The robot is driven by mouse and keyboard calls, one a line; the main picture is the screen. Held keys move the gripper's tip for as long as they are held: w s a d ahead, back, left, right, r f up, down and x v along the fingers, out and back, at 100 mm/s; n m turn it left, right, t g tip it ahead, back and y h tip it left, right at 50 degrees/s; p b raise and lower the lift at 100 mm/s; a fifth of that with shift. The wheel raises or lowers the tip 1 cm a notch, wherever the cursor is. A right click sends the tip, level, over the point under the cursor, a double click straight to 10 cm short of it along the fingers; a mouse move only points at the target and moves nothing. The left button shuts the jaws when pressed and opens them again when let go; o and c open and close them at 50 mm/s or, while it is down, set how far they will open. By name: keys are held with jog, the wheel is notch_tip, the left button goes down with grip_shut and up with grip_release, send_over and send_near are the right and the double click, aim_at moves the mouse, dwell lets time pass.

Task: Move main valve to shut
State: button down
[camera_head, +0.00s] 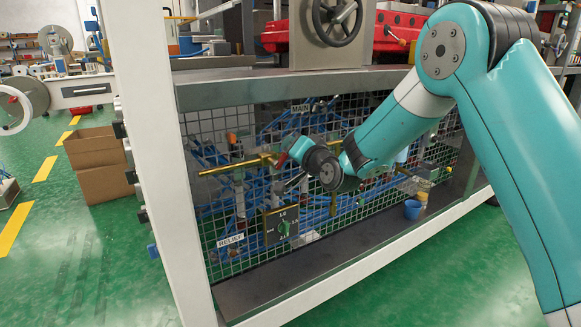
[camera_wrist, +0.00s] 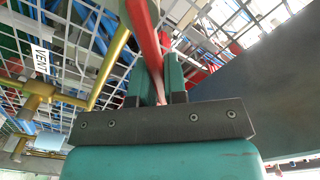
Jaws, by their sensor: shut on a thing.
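My gripper (camera_wrist: 157,85) is shut on a red valve handle (camera_wrist: 145,35), whose long bar passes up between the two green fingers in the wrist view. In the head view my gripper (camera_head: 293,150) is in front of the wire mesh, at the brass pipe (camera_head: 235,164), and a bit of the red handle (camera_head: 282,159) shows beside it. The MAIN label (camera_head: 301,107) is above it on the mesh. My wrist hides most of the valve body, so the handle's exact angle to the pipe is hard to tell.
A VENT label (camera_wrist: 42,64) and yellow pipes (camera_wrist: 110,62) are close by in the wrist view. Below are a RELIEF label (camera_head: 231,240) and a dark dial panel (camera_head: 282,225) with a green knob. A white post (camera_head: 150,150) stands left. A blue cup (camera_head: 412,209) sits on the lower ledge.

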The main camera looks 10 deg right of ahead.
aim_at(279, 161)
jog(key=shift+s+a+r+n, duration=0.1)
jog(key=shift+a+r+n, duration=0.1)
jog(key=shift+n, duration=0.3)
jog(key=shift+s+a+r+n, duration=0.1)
jog(key=shift+a+n, duration=0.1)
jog(key=shift+n, duration=0.3)
jog(key=shift+s+a+r+n+b, duration=0.1)
jog(key=shift+a+n+b, duration=0.25)
jog(key=shift+n, duration=0.25)
jog(key=shift+a+n+b, duration=0.2)
jog(key=shift+n+b, duration=0.15)
jog(key=shift+n, duration=0.25)
jog(key=shift+s+a+r+n, duration=0.1)
jog(key=shift+a+r+n, duration=0.15)
jog(key=shift+n, duration=0.35)
jog(key=shift+s+a+n+b, duration=0.15)
jog(key=shift+a+n+b, duration=0.4)
jog(key=shift+n, duration=0.35)
jog(key=shift+a+r+n, duration=0.1)
jog(key=shift+a+n, duration=0.05)
jog(key=shift+n, duration=0.45)
jog(key=c, duration=1.1)
grip_release()
